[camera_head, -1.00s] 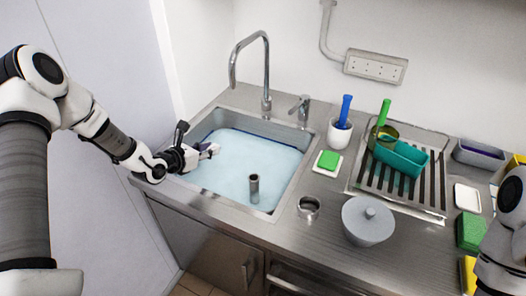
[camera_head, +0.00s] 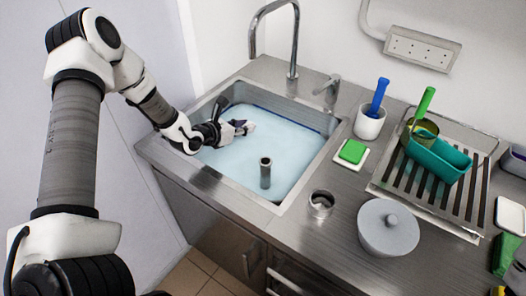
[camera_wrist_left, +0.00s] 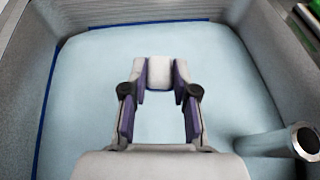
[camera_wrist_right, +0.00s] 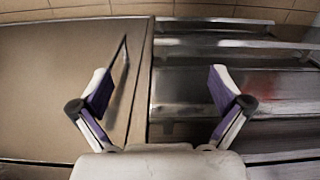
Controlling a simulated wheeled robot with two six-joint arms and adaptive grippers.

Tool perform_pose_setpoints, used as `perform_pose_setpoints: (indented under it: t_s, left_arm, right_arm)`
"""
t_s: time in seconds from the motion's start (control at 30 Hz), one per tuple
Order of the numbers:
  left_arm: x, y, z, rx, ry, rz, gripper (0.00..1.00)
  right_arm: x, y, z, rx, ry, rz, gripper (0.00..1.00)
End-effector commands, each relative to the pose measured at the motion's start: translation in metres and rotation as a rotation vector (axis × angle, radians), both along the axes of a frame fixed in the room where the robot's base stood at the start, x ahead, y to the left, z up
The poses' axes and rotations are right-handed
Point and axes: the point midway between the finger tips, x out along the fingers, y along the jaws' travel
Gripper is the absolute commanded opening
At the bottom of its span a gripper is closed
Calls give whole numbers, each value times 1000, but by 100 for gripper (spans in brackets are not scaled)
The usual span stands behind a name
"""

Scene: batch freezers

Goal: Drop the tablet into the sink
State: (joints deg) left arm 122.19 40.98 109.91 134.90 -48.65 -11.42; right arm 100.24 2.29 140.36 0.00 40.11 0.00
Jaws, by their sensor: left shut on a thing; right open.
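The sink (camera_head: 178,150) holds pale blue water and a grey upright standpipe (camera_head: 265,172). My left gripper (camera_head: 243,127) is over the sink, left of and behind the standpipe in the picture. In the left wrist view, the left gripper (camera_wrist_left: 160,80) is shut on a small white block, which I take to be the tablet (camera_wrist_left: 160,72), between its purple-padded fingertips. The water lies behind it in that view; the height above it is hard to tell. My right gripper (camera_wrist_right: 160,85) is open and empty, in front of the cabinet fronts.
A tap (camera_head: 295,40) rises behind the sink. Right of the sink stand a metal ring (camera_head: 321,204), a lidded grey pot (camera_head: 388,229), a green sponge (camera_head: 352,151), a white cup (camera_head: 369,123) and a drainer (camera_head: 400,190) with a teal tub (camera_head: 438,158).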

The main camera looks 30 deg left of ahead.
Motion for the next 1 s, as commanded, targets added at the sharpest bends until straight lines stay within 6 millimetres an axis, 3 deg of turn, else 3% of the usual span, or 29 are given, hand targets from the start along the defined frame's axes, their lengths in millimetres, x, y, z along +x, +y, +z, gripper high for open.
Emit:
perform_pose_setpoints:
  t_s: [0.07, 0.1, 0.17, 0.2, 0.57, 1.0]
  left_arm:
    - [0, 0, 1, 0, 0, 0, 4]
    - [0, 0, 1, 0, 0, 0, 32]
    - [0, 0, 1, 0, 0, 0, 53]
    - [0, 0, 1, 0, 0, 0, 57]
    - [-5, 2, 4, -3, 0, 3, 57]
    - [-61, 17, 28, -4, 0, 5, 57]
  right_arm:
    - [0, 0, 1, 0, 0, 0, 100]
    - [0, 0, 1, 0, 0, 0, 100]
    - [0, 0, 1, 0, 0, 0, 100]
    - [0, 0, 1, 0, 0, 0, 100]
    - [0, 0, 1, 0, 0, 0, 100]
    - [0, 0, 1, 0, 0, 0, 100]
